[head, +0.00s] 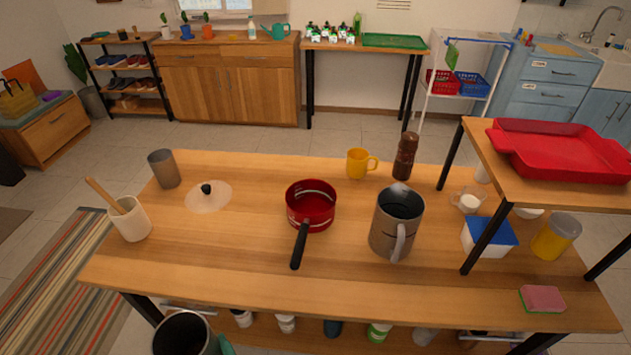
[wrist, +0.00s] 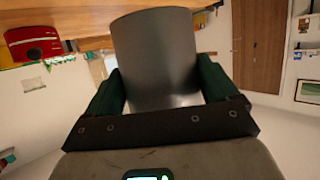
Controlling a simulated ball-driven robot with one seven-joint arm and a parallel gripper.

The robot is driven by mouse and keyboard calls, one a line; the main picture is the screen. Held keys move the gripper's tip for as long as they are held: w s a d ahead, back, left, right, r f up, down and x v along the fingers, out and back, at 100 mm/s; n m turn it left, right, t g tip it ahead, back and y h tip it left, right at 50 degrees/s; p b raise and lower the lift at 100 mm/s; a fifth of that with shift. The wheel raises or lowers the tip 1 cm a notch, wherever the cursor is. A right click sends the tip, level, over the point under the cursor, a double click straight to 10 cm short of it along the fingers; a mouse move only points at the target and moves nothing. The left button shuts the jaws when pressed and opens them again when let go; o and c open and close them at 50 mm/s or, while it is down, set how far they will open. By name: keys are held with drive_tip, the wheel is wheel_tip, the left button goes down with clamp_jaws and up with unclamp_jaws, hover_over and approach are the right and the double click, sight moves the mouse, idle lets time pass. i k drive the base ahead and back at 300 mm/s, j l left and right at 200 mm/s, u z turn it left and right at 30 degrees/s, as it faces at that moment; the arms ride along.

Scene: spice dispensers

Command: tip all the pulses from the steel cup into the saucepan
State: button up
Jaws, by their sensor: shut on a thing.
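The steel cup (head: 185,335) is at the bottom edge of the head view, in front of the table, its open top showing a dark inside; I cannot make out the pulses. My gripper (wrist: 160,88) is shut on this steel cup (wrist: 158,50), with a green finger on each side in the wrist view. One green finger also shows beside the cup in the head view. The red saucepan (head: 311,205) stands on the table's middle, open, with its dark handle pointing toward me. The cup is apart from it, nearer and to the left.
A large grey jug (head: 383,228) stands right of the saucepan, with a yellow mug (head: 357,164) and brown mill (head: 405,156) behind. Left are a glass lid (head: 215,200), a grey tumbler (head: 163,169) and a white utensil crock (head: 130,222). The table's front left (head: 225,262) is clear.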

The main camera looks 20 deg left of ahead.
sight(310, 202)
drive_tip(key=i, duration=1.2)
